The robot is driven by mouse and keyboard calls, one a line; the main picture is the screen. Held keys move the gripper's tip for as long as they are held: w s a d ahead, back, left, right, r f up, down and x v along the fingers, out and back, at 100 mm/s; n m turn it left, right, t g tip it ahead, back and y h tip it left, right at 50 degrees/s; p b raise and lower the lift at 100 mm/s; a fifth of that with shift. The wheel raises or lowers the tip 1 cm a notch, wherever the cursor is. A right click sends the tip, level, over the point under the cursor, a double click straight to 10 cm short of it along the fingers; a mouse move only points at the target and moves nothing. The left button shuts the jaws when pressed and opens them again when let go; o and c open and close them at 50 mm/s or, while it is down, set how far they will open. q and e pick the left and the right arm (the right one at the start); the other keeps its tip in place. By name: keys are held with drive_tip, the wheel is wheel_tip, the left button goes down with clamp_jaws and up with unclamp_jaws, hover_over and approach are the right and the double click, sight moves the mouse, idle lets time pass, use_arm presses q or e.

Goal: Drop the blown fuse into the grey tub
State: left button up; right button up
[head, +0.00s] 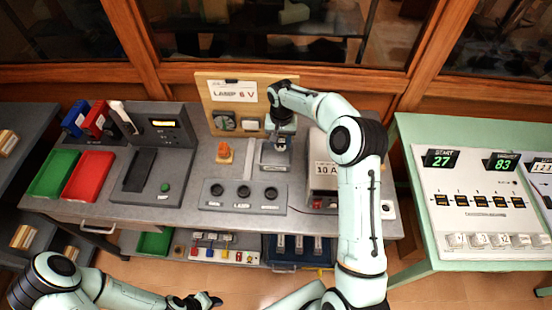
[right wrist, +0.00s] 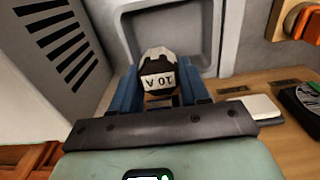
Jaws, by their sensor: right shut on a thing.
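My right gripper (head: 281,143) reaches down over the grey tub (head: 264,163) on the middle bench. In the right wrist view, its blue fingers (right wrist: 158,88) are shut on a fuse (right wrist: 158,72), a white and black piece marked 10 A. The tub's pale grey wall (right wrist: 214,40) shows just beyond the fuse. The fuse appears held above the tub; its exact height is hard to tell. In the head view the fuse is hidden by the gripper. My left gripper (head: 206,301) is low at the front, away from the bench; its jaw opening is unclear.
A 10 A box (head: 323,174) stands close right of the tub; its vented side (right wrist: 58,40) shows in the wrist view. An orange piece (head: 225,152) stands left. A panel with three round sockets (head: 245,193) lies in front, and the lamp board (head: 236,95) stands behind.

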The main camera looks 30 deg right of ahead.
drive_tip(key=shift+f+b, duration=0.35)
drive_tip(key=shift+f, duration=1.25)
use_arm(q)
drive_tip(key=shift+s+f, duration=0.65)
use_arm(e)
drive_tip(key=o, duration=1.1)
wheel_tip(320, 180, up, 14)
drive_tip(key=shift+f+p, duration=0.25)
drive_tip(key=shift+p, duration=0.4)
use_arm(q)
drive_tip(key=shift+w+r, duration=0.85)
drive_tip(key=shift+w, duration=0.05)
drive_tip(key=shift+s, duration=0.15)
use_arm(e)
drive_tip(key=shift+s+f, duration=0.1)
